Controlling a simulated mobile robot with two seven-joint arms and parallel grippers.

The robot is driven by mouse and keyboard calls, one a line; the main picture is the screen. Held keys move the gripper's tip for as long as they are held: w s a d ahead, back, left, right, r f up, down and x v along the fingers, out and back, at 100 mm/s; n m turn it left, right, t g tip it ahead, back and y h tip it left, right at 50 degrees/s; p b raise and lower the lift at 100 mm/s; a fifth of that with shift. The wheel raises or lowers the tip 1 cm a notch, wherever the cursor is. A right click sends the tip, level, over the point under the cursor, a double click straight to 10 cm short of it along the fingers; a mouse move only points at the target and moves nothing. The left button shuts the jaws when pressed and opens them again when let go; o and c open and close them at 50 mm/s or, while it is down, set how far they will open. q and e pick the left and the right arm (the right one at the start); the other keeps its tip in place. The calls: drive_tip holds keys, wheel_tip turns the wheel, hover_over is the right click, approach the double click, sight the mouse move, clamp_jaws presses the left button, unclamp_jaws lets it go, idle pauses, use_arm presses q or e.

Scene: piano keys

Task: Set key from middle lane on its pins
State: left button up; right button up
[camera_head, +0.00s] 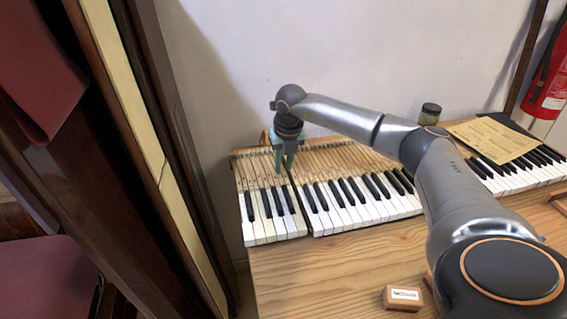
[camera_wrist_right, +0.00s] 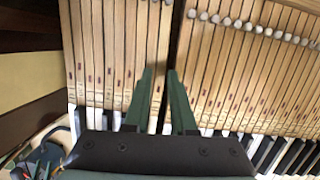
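The right gripper (camera_head: 284,168) points down over the wooden rear part of the keys, near the left end of the keyboard. In the right wrist view its two green fingers (camera_wrist_right: 160,73) stand a little apart, with a strip of key wood and a white front visible between them. I cannot tell whether they touch that key. A narrow dark gap (camera_wrist_right: 178,30) runs between the keys, just beyond the right fingertip. The same gap shows in the head view (camera_head: 299,211) between the left block of keys (camera_head: 268,226) and the longer row (camera_head: 350,203). My left gripper is out of view.
The keyboard lies on a wooden table (camera_head: 335,270). A small labelled block (camera_head: 403,297) sits near the front. A jar (camera_head: 430,114) and a paper sheet (camera_head: 493,138) are at the back right. A dark wooden panel (camera_head: 120,160) stands close on the left.

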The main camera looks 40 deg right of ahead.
drive_tip(key=shift+w+p+v, duration=0.2)
drive_tip(key=shift+p+v, duration=0.7)
drive_tip(key=shift+v, duration=0.15)
drive_tip(key=shift+d, duration=0.1)
drive_tip(key=o, duration=0.6)
drive_tip(key=shift+c, duration=0.2)
drive_tip(key=shift+r, duration=0.1)
drive_tip(key=p+v, duration=0.2)
drive_tip(key=w+p+v, duration=0.1)
drive_tip(key=p+v, duration=0.1)
drive_tip(key=shift+d+r, duration=0.15)
drive_tip(key=shift+r, duration=0.4)
